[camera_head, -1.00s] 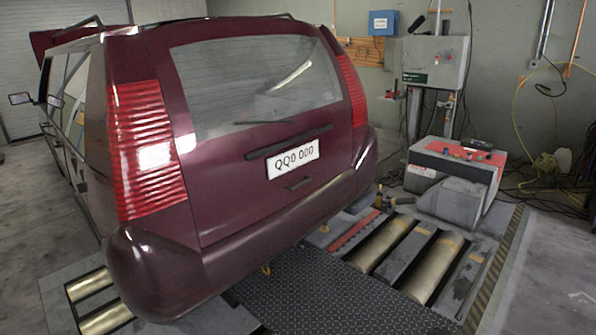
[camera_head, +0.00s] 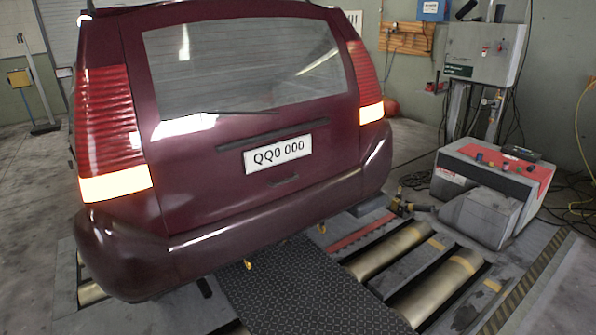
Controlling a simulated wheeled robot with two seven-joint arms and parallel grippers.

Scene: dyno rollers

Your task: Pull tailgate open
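The dark red car's tailgate (camera_head: 215,180) is shut, seen from behind in the head view. It has a large rear window (camera_head: 245,65), a wiper, a dark trim strip (camera_head: 257,135) and a white plate (camera_head: 278,153) reading QQ0 000. A small handle (camera_head: 284,181) sits below the plate. The rear bumper (camera_head: 230,240) runs under the tailgate. Tall red tail lights stand on both sides. Neither of my grippers shows in this view.
Dyno rollers (camera_head: 390,250) and a dark tread plate (camera_head: 290,290) lie on the floor behind the car. A grey machine with a red top (camera_head: 495,180) stands at right, near a wall-side control cabinet (camera_head: 484,52).

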